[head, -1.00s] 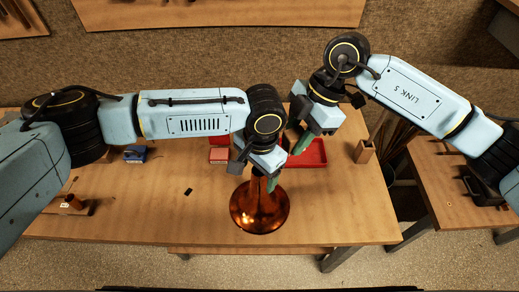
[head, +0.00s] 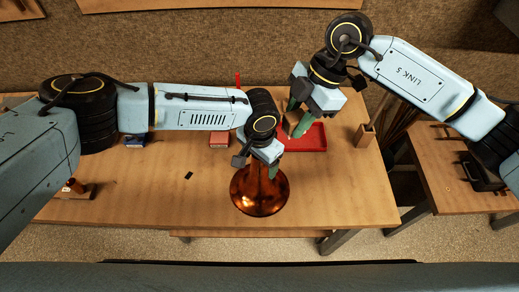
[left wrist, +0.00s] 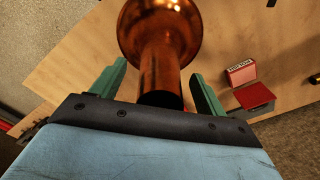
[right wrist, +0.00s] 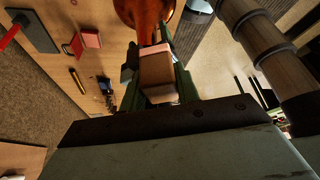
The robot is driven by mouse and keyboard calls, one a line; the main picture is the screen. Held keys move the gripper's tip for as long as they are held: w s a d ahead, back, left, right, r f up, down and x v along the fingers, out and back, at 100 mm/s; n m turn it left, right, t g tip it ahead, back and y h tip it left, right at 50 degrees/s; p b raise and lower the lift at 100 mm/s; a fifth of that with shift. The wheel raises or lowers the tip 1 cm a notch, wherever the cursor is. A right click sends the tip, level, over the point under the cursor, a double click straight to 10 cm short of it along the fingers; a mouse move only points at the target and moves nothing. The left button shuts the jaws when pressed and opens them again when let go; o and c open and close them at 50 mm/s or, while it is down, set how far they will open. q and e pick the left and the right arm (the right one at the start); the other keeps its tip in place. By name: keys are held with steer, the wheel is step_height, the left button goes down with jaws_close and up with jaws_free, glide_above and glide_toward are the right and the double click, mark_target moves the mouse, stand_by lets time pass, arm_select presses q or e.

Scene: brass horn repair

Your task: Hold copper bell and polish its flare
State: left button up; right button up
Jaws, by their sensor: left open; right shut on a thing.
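The copper bell (head: 259,197) stands on the table with its flare down. Its stem shows between my left fingers in the left wrist view (left wrist: 160,75). My left gripper (head: 268,166) is open, with its green fingers on both sides of the stem's upper part; I cannot tell whether they touch it. My right gripper (head: 297,118) is shut on a brown block (head: 291,122) above the red tray, apart from the bell. In the right wrist view the block (right wrist: 157,76) has a pinkish layer along one edge, and the bell (right wrist: 147,18) shows beyond it.
The red tray (head: 308,138) lies behind the bell. A wooden holder (head: 364,135) stands right of it. A red box (head: 219,139) and a blue item (head: 134,141) lie at the back left. A small dark piece (head: 188,175) lies left of the bell. The front right tabletop is clear.

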arm_select(q)
steer(key=shift+f, duration=0.45)
steer(key=c, duration=1.3)
